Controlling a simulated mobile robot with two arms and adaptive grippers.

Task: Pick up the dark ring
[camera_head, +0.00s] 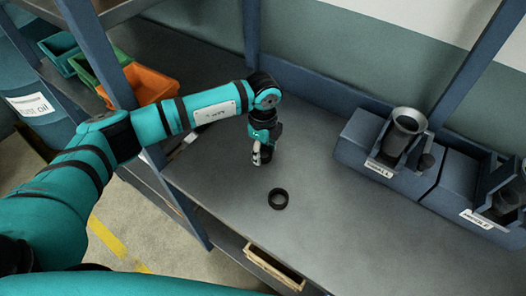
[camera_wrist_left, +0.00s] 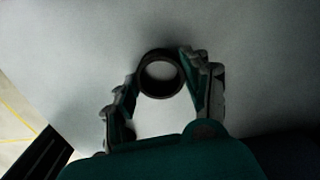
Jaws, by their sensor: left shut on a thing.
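The dark ring (camera_head: 278,199) lies flat on the grey worktable, nearer the front edge than my left gripper. My left gripper (camera_head: 259,161) points down above the table, and in the head view a gap shows between its fingertips and the ring. In the left wrist view the ring (camera_wrist_left: 160,73) appears between the two fingertips (camera_wrist_left: 160,76), which stand apart on either side of it. I see no other object between the fingers, and I cannot tell whether they grip anything. My right gripper is not in view.
Orange (camera_head: 150,84) and green (camera_head: 98,75) bins sit at the left behind my arm. A wooden tray (camera_head: 272,268) shows below the front edge. The table around the ring is clear.

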